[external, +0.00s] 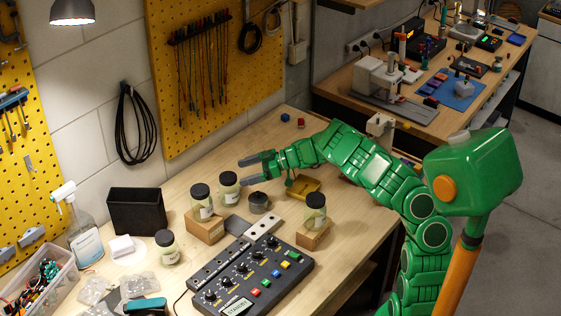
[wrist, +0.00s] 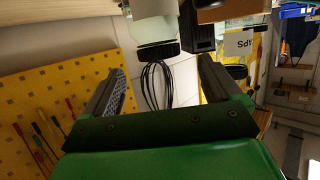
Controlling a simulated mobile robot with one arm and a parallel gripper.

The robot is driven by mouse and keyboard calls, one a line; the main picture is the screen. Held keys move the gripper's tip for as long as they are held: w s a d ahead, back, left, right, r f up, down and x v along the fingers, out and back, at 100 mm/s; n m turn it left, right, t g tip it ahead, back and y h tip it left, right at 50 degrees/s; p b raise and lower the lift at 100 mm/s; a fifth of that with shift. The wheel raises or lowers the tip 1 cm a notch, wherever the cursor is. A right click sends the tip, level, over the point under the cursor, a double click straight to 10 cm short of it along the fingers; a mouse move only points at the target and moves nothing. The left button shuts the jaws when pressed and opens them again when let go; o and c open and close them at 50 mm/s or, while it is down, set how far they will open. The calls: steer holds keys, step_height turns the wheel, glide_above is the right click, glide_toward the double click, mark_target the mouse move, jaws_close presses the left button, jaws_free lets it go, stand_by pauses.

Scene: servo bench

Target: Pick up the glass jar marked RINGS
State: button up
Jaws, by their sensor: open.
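Several glass jars with black lids show in the external view: one (external: 203,212) on a cardboard box, one (external: 229,195) behind it to the right, one (external: 167,257) at the front left, and one (external: 315,222) on another box. Their labels are too small to read, so I cannot tell which is RINGS. My gripper (external: 243,172) is open and empty, level, with its fingertips close to the back jar. In the wrist view my gripper (wrist: 160,68) has a black-lidded jar (wrist: 155,15) ahead between the fingers, upside down in the picture.
A control box (external: 250,277) with knobs and coloured buttons lies at the front. A black bin (external: 138,212) and spray bottle (external: 85,240) stand left.

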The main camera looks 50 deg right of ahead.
mark_target(233, 176)
steer(key=shift+x, duration=3.45)
steer(key=shift+d+f, duration=0.1)
steer(key=c, duration=1.6)
